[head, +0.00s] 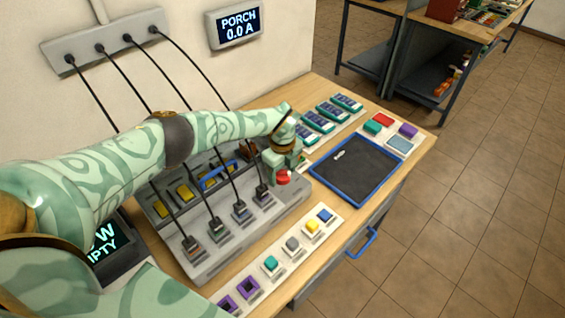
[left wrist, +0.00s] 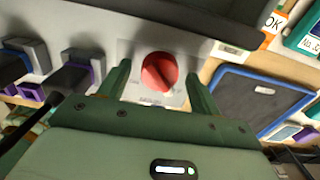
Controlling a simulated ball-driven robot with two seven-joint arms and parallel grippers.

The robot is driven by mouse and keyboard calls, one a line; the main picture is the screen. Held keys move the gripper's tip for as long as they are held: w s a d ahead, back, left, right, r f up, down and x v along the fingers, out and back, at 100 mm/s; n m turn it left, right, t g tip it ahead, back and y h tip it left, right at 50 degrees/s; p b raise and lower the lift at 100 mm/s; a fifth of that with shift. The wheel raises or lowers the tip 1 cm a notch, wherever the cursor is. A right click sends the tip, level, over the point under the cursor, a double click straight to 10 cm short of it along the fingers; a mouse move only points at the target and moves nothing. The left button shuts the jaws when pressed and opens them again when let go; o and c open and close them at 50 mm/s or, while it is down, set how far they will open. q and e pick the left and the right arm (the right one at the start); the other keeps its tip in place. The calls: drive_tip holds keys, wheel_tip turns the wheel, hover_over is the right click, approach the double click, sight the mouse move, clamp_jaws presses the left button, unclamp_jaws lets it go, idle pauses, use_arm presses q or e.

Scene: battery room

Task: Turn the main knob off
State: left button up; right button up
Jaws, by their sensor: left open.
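The main knob is red and round; in the head view the red knob (head: 283,177) shows at the right end of the grey battery panel (head: 225,262), partly hidden by my left gripper (head: 285,163). In the left wrist view the knob (left wrist: 159,72) sits on a light plate with small printing, too small to read. My left gripper (left wrist: 160,85) is open, with one finger on each side of the knob. I cannot tell whether the fingers touch it. My right gripper is not in view.
Black cables plug into the panel beside the knob. A blue-rimmed dark tray (head: 320,185) lies to its right. Colored blocks on a white strip (head: 292,243) line the bench front. A wall display (head: 237,24) reads "PORCH 0.0 A".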

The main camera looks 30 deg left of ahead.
sight(282, 172)
use_arm(q)
wheel_tip(282, 172, up, 16)
drive_tip(key=p, duration=0.2)
idle(0.5)
